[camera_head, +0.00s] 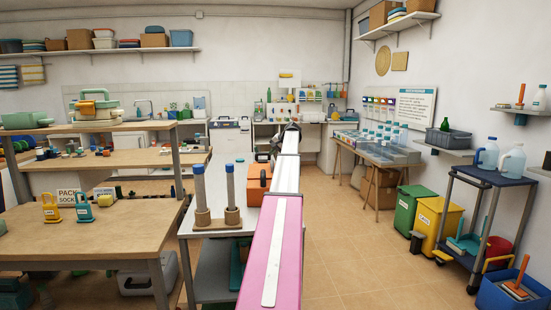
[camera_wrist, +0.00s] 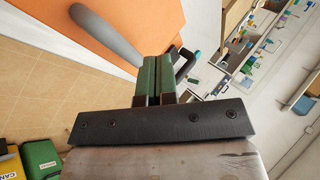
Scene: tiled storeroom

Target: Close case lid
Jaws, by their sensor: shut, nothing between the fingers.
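The case is orange (camera_head: 258,182) and sits on the grey metal table beside my arm, which hides its right part in the head view. In the wrist view, a broad flat orange panel (camera_wrist: 150,25) fills the top, with a grey rounded bar (camera_wrist: 104,34) across its left part. From these views I cannot tell for certain how far the lid stands open. My gripper (camera_wrist: 160,62) has its green-padded fingers together, empty, close to the panel's lower edge. Whether the fingertips touch the panel is unclear. In the head view, the gripper end is mostly hidden behind my arm.
Two blue-topped posts on brown bases (camera_head: 200,190) stand on the metal table (camera_head: 215,228), left of the case. A wooden bench (camera_head: 80,240) is at left. Green (camera_head: 411,207) and yellow (camera_head: 437,225) bins and a trolley (camera_head: 490,180) stand at right. Tiled floor between is clear.

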